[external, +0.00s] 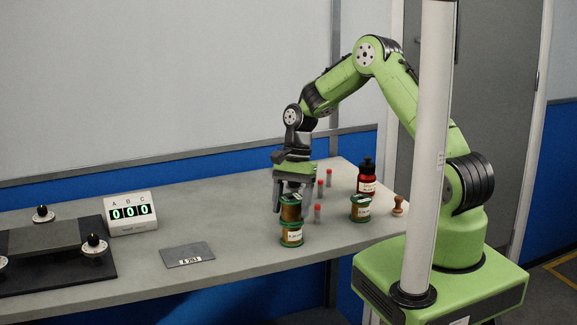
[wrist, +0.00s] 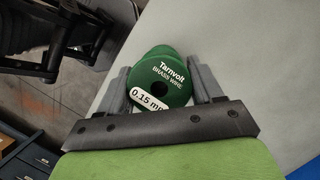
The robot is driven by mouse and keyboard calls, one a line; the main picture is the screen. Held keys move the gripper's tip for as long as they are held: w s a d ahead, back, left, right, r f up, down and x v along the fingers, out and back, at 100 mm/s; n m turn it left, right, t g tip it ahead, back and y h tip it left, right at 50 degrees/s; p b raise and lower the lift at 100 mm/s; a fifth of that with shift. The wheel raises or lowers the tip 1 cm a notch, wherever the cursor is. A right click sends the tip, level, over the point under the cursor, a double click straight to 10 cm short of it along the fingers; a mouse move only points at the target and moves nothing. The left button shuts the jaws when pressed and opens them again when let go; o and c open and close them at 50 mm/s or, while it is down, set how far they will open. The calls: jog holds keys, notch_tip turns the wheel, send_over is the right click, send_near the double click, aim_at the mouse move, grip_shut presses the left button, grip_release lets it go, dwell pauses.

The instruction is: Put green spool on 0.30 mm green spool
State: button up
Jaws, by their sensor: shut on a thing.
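My gripper (external: 290,203) is shut on a green spool (external: 291,211) of brass-coloured wire, held upright over the bench. In the wrist view the held green spool (wrist: 165,72) sits between the two fingers (wrist: 162,88), and its top label reads 0.15 mm. Directly beneath it in the external view stands another green spool (external: 291,236) with a white label too small to read. The held spool looks in line with the lower one; I cannot tell if they touch. A third green spool (external: 360,209) stands to the right, its label also unreadable.
Several red-capped vials (external: 318,213) stand close behind and beside the stack. A dark red bottle (external: 367,178) and a wooden stamp (external: 398,206) are further right. A dark plate (external: 187,255), a counter display (external: 131,213) and a black fixture (external: 60,262) lie left.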

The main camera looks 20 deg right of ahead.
jog(key=o, duration=1.5)
jog(key=shift+f, duration=0.1)
jog(key=shift+o, duration=0.2)
jog(key=d+r+n+t+p, duration=0.1)
jog(key=d+r, duration=0.2)
jog(key=r, duration=0.6)
jog(key=d+r+n+t, duration=0.1)
jog(key=d+r, duration=0.2)
jog(key=r, duration=0.6)
jog(key=s+d+r+n+t, duration=0.2)
jog(key=s+d, duration=0.2)
jog(key=s, duration=0.3)
jog(key=s+d+r+n+t+h, duration=0.1)
jog(key=s+d+r+n+t, duration=0.1)
jog(key=s, duration=0.5)
jog(key=s+d+r+n+t+h, duration=0.1)
jog(key=s+d+r+n+t, duration=0.1)
jog(key=s+d, duration=0.4)
jog(key=shift+s+r+n, duration=0.5)
jog(key=shift+s+r, duration=0.25)
jog(key=shift+s, duration=0.35)
